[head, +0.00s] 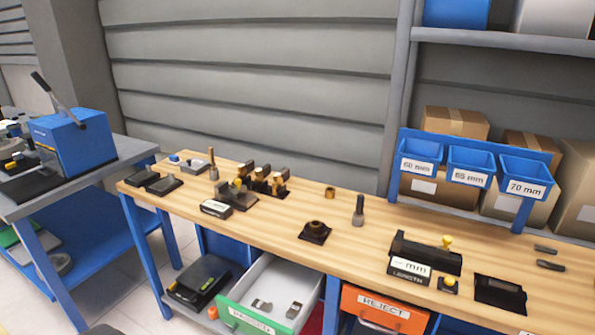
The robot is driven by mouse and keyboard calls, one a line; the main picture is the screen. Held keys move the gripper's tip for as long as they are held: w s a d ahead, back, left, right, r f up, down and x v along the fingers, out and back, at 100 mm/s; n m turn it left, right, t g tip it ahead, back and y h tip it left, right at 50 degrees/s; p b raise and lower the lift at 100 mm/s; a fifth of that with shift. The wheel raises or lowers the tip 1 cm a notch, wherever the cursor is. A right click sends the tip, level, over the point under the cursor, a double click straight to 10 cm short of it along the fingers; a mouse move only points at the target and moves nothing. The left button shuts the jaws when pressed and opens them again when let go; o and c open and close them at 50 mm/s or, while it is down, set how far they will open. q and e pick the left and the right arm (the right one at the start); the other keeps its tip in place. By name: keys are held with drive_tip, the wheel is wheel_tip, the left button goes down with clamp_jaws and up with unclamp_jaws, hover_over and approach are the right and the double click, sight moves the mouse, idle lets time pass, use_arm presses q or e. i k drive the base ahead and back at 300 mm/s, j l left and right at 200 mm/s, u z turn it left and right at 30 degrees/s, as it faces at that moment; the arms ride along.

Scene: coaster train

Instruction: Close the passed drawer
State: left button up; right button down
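A drawer with a green front (250,318) is pulled open below the workbench. Its pale label is too blurred to read for sure. Its white inside (268,275) shows, with a few small grey metal parts (293,310) lying in it. An orange drawer (382,311) marked REJECT is to its right under the same bench. Its inside is not visible. Neither of my grippers is in view.
The wooden workbench (340,252) carries gauges, blocks and small metal parts. Blue bins (470,166) marked in mm stand at the back right. A black case (200,281) sits low, left of the open drawer. A blue machine (75,140) stands on the left table.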

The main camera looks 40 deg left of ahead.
sight(278, 280)
drive_tip(key=u, duration=1.65)
